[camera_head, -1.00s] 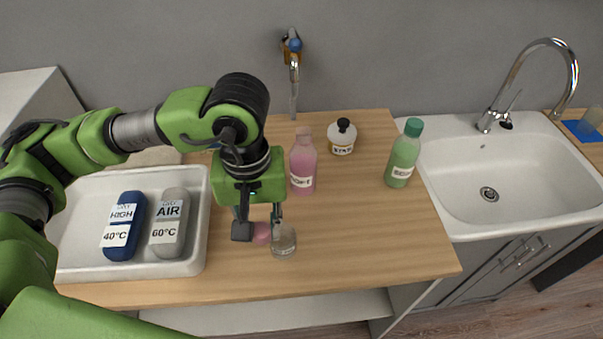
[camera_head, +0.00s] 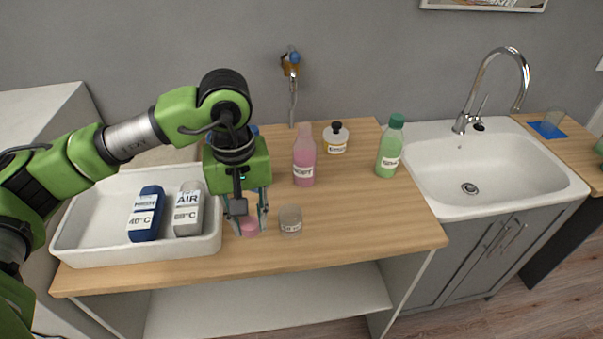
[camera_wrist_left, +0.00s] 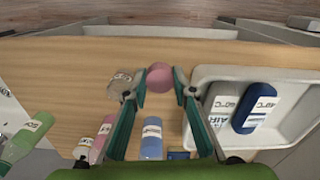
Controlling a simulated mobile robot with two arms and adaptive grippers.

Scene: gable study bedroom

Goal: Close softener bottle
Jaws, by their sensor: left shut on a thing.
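The softener bottle (camera_head: 304,168), pink with a white label, stands upright on the wooden counter, right of my left gripper; I cannot tell clearly whether its top is open. It also shows in the left wrist view (camera_wrist_left: 102,138). A small round pink cap (camera_head: 249,227) is low at the counter's front part, away from the bottle. My left gripper (camera_head: 248,222) points down and is shut on the cap, with a finger on each side. The left wrist view shows the cap (camera_wrist_left: 160,76) between the fingertips (camera_wrist_left: 160,94). My right gripper is not in view.
A small clear jar (camera_head: 290,219) stands close right of the cap. A white tray (camera_head: 140,256) with two labelled bottles is at left. A white bottle with a black top (camera_head: 336,140) and a green bottle (camera_head: 389,152) stand behind. A blue bottle (camera_wrist_left: 151,140) is beside the softener.

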